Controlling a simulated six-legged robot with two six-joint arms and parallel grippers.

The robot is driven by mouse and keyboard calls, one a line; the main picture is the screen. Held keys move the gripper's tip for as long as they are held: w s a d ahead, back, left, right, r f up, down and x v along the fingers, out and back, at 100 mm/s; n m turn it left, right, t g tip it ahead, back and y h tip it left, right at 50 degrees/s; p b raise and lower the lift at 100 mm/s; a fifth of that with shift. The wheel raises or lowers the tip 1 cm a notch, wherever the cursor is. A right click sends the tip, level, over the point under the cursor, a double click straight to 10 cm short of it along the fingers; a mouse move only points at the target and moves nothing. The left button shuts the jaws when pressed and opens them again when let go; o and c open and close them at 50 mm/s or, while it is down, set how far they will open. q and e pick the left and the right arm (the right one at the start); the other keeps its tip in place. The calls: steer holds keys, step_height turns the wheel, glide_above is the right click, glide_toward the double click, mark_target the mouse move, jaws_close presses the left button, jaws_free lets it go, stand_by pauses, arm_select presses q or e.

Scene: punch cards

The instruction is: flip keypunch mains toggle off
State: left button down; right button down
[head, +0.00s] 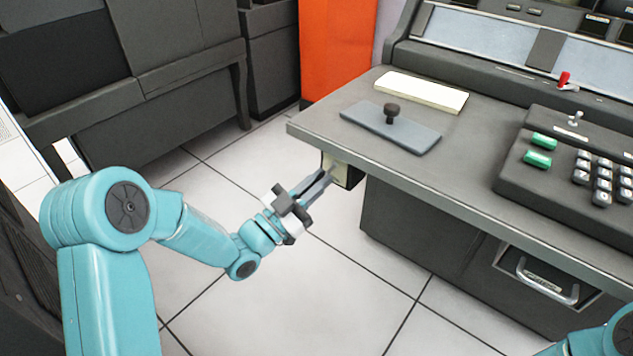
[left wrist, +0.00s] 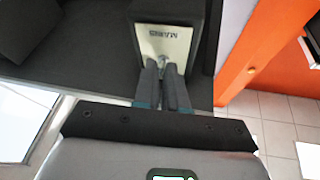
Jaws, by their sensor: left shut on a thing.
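The mains switch box (head: 343,171) hangs under the left front edge of the keypunch desk. In the left wrist view its pale plate (left wrist: 165,45) reads "MAINS", with a small metal toggle (left wrist: 163,61) below the word. My left gripper (head: 326,176) reaches the plate from the left. In the left wrist view its two fingers (left wrist: 163,72) are close together around the toggle, shut on it. The fingers hide much of the toggle, and its up or down position cannot be told. My right gripper is not in view; only a bit of teal arm shows at the lower right.
The keypunch desk (head: 465,190) overhangs the box. On it are a cream card stack (head: 421,92), a grey plate with a black knob (head: 392,114), a keyboard (head: 570,160) and a red-tipped lever (head: 564,79). An orange cabinet (head: 337,45) stands behind. Tiled floor is clear below.

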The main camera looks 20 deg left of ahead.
arm_select(q)
steer(key=c, duration=1.2)
jaws_free()
